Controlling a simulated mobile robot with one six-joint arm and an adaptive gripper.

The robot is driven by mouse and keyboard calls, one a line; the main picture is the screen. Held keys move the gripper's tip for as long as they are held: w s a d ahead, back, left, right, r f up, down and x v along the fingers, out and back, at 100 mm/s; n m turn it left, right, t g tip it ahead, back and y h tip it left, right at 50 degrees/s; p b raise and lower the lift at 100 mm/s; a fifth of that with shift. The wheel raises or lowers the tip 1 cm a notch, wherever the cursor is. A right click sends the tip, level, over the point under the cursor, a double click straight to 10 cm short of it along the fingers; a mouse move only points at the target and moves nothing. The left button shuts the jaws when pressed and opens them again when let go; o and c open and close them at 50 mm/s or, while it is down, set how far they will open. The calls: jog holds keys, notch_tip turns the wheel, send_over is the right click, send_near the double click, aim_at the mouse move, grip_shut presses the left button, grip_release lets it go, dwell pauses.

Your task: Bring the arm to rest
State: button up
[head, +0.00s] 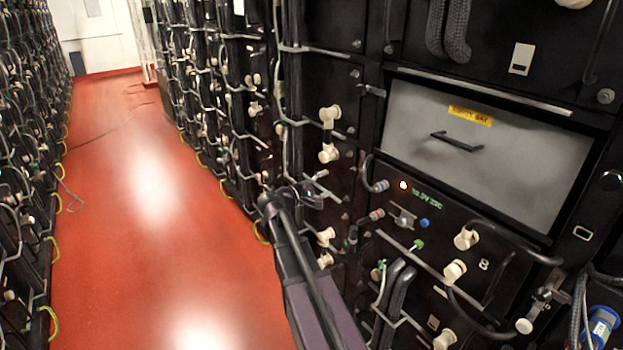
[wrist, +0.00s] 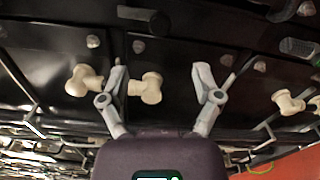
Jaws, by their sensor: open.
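My gripper (head: 318,188) is at the end of my arm, in front of the black battery rack at the centre of the head view. In the wrist view its two grey fingers (wrist: 162,78) are spread apart with nothing held between them. A cream connector (wrist: 146,88) shows between the fingers, close to the left one; I cannot tell whether they touch. Another cream connector (wrist: 84,80) lies just outside the left finger.
The rack has a grey drawer (head: 485,150) with a handle and yellow label. Below it are a lit indicator (head: 404,185), cables and cream connectors (head: 467,238). A blue plug (head: 601,325) is at lower right.

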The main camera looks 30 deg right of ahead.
jog(key=s+a+f+m+y, duration=0.1)
jog(key=s+a+f+y, duration=0.35)
jog(key=a+f, duration=0.3)
jog(key=s+a+f+m+y, duration=0.2)
jog(key=s+a+f+y, duration=0.2)
jog(key=a+f+y, duration=0.3)
jog(key=s+a+f+g+y, duration=0.1)
jog(key=s+a+f+y, duration=0.2)
jog(key=a, duration=0.5)
jog(key=s+a+f+y, duration=0.1)
jog(key=s+a+y, duration=0.25)
jog(key=a, duration=0.45)
notch_tip(320, 180, up, 22)
jog(key=a+p, duration=0.1)
jog(key=p, duration=2.1)
jog(key=shift+s+r+p, duration=0.2)
jog(key=shift+s+p, duration=0.1)
jog(key=shift+s, duration=0.05)
jog(key=c, duration=0.3)
jog(key=shift+c, duration=0.2)
